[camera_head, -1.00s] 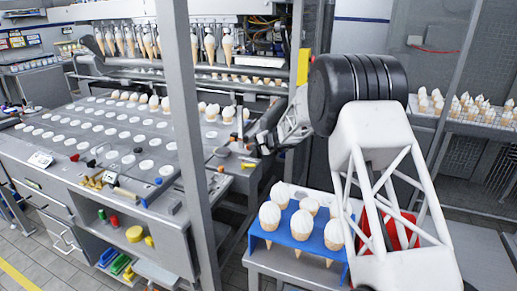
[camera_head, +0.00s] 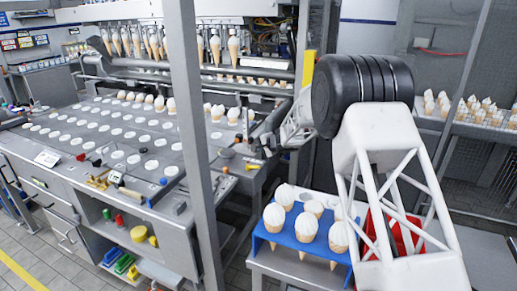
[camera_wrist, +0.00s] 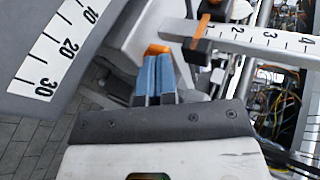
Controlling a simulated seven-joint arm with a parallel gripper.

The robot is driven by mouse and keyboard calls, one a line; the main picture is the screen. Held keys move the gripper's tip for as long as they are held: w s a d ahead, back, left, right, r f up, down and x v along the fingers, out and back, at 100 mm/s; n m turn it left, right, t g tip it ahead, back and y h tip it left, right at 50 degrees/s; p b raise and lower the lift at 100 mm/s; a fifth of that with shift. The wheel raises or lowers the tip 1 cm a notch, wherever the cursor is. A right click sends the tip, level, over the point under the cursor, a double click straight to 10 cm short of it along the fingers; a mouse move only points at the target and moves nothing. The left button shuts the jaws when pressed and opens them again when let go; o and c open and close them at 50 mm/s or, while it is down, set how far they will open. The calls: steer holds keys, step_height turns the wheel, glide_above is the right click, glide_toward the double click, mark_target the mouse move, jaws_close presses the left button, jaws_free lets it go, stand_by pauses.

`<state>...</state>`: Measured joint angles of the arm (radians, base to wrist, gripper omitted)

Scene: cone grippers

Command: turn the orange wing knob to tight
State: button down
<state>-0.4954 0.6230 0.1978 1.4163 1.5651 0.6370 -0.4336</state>
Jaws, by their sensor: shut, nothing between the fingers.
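My gripper (camera_wrist: 157,76) shows in the wrist view as two blue fingers side by side, shut with nothing between them. A small orange piece (camera_wrist: 157,49) sits right at the fingertips; it may be the wing knob, but its shape is mostly hidden and I cannot tell if they touch. Another orange part (camera_wrist: 201,27) sits with a black slider on a ruled metal bar (camera_wrist: 270,38), right of and beyond the fingers. In the head view my gripper (camera_head: 268,149) is small, at the right end of the machine table. The knob cannot be made out there.
A curved scale plate (camera_wrist: 55,50) marked 10, 20, 30 lies left of the fingers. Open wiring (camera_wrist: 285,110) is at the right. In the head view a grey post (camera_head: 195,130) stands left of my arm, and a blue rack (camera_head: 287,240) of cones stands below it.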

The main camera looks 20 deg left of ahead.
steer(key=shift+s+a+m+t+h, duration=0.15)
steer(key=shift+m+t+h, duration=0.35)
steer(key=shift+m+t, duration=0.55)
stand_by(0.4)
steer(key=shift+s+a, duration=0.55)
steer(key=shift+a, duration=0.05)
stand_by(1.2)
steer(key=shift+s+a+f+m+t+h, duration=0.1)
steer(key=shift+a+m+t+h, duration=0.1)
steer(key=shift+m+t+h, duration=0.4)
steer(key=shift+a+y, duration=0.2)
steer(key=shift+y, duration=0.1)
steer(key=shift+s+a+m+t, duration=0.1)
steer(key=shift+a+m+t, duration=0.15)
steer(key=shift+m, duration=0.2)
steer(key=shift+d+m+h, duration=0.1)
steer(key=shift+m+h, duration=0.2)
steer(key=shift+h, duration=0.1)
steer(key=shift+t, duration=0.4)
steer(key=shift+w+d, duration=0.2)
steer(key=shift+w, duration=0.1)
